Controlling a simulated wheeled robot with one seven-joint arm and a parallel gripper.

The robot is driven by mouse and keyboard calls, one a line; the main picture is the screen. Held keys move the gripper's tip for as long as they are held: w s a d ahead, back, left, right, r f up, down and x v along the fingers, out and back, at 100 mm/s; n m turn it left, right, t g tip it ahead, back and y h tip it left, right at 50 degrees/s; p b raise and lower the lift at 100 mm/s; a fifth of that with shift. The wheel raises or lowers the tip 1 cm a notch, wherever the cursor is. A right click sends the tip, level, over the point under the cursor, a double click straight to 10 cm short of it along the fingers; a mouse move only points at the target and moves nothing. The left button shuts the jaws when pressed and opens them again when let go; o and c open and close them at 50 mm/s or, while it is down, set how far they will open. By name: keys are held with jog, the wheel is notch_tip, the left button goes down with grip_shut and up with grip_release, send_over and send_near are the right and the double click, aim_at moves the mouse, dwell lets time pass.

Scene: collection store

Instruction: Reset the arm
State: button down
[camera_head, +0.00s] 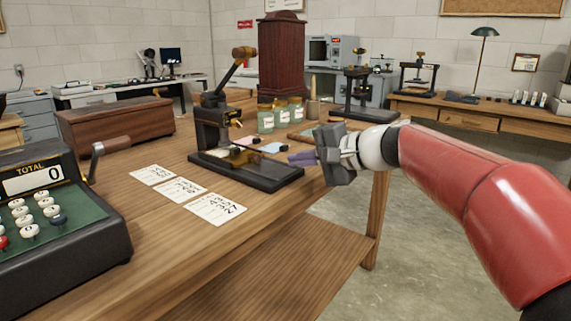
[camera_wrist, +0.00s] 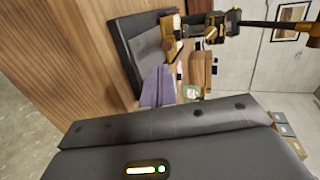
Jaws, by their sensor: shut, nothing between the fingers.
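My red and white arm reaches in from the right in the head view. My gripper (camera_head: 301,159) is at the table's right edge, just right of the black lever press (camera_head: 248,170). Its purple-grey fingers point left toward the press and are shut with nothing between them. In the wrist view the fingers (camera_wrist: 158,87) show close together, with the press (camera_wrist: 137,50) just beyond them. I cannot tell how far the fingertips are from the press.
The wooden table (camera_head: 150,235) holds a cash register (camera_head: 55,205), paper cards (camera_head: 180,190), a wooden box (camera_head: 115,122) and green-labelled jars (camera_head: 265,120). A second bench (camera_head: 470,118) with tools stands at the back right. The floor (camera_head: 400,250) right of the table is clear.

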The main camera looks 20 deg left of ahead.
jog(key=v, duration=0.6)
jog(key=s+d+f+n+t+h, duration=0.1)
jog(key=s+d+f+n+h, duration=0.2)
jog(key=s+d+f+h, duration=1)
jog(key=s+d+f, duration=0.9)
jog(key=s+d, duration=0.1)
jog(key=s, duration=0.2)
jog(key=shift+s+d+f+n+h, duration=0.15)
jog(key=shift+d+f+n+h, duration=0.15)
jog(key=shift+d+f, duration=0.05)
